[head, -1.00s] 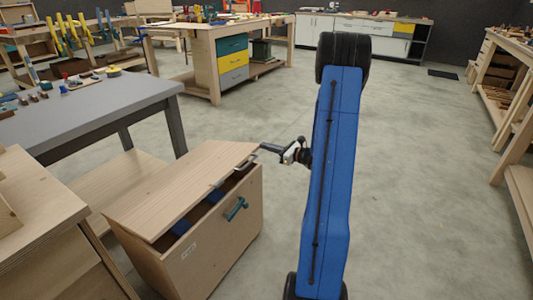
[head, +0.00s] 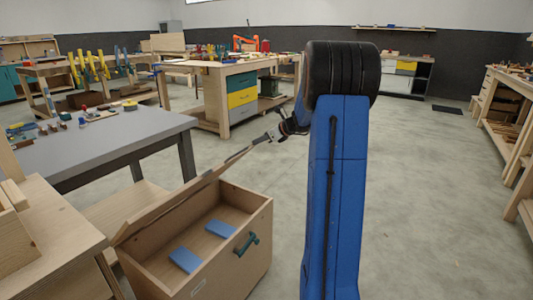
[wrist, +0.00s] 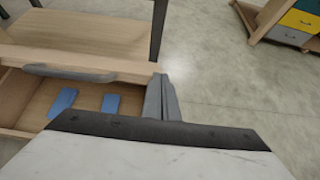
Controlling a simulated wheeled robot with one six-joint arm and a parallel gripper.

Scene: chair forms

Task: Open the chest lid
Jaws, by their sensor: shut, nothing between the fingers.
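The wooden chest (head: 240,262) stands on the floor, with a teal handle (head: 246,244) on its front. Its lid (head: 172,206) is tilted up well above the rim, and the inside shows two blue flat pieces (head: 185,260). My gripper (head: 262,139) is at the lid's raised free edge, at its far right end. In the wrist view my shut fingers (wrist: 162,98) are beside the right end of the lid edge (wrist: 110,64), with a grey strip handle (wrist: 68,73) along that edge. I cannot tell whether the fingers touch the lid.
A grey-topped table (head: 120,135) stands behind the chest, and a wooden bench (head: 55,240) is close at its left. A workbench with coloured drawers (head: 240,98) is farther back. The floor (head: 430,210) at the right is clear.

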